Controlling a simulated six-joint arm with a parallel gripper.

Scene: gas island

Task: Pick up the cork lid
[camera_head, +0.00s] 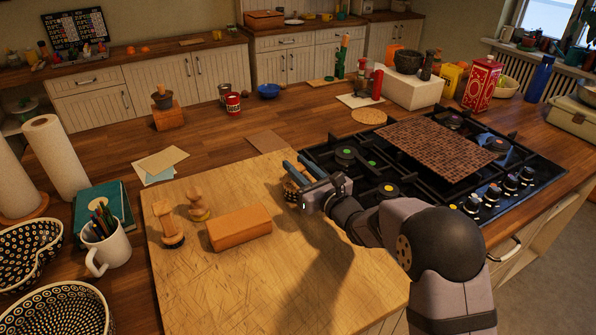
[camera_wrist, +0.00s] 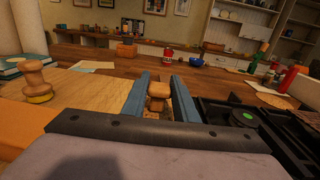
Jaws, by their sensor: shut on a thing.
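My gripper (camera_head: 300,172) is over the right back part of the pale cutting board (camera_head: 330,285), near the stove. In the wrist view its two blue fingers (camera_wrist: 161,84) are on either side of a rounded tan piece, which looks like the cork lid (camera_wrist: 158,90). The gripper is shut on it. In the head view the fingers and wrist mostly hide the lid. A brown rounded thing shows just below the fingers; I cannot tell whether the lid is apart from it.
Two wooden stamp-like pieces (camera_head: 170,228) (camera_head: 198,205) and an orange-brown block (camera_head: 240,228) stand on the board to the left. The black gas stove (camera_head: 400,185) with raised grates is close on the right. A red can (camera_head: 233,104) and blue bowl (camera_head: 268,90) stand farther back.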

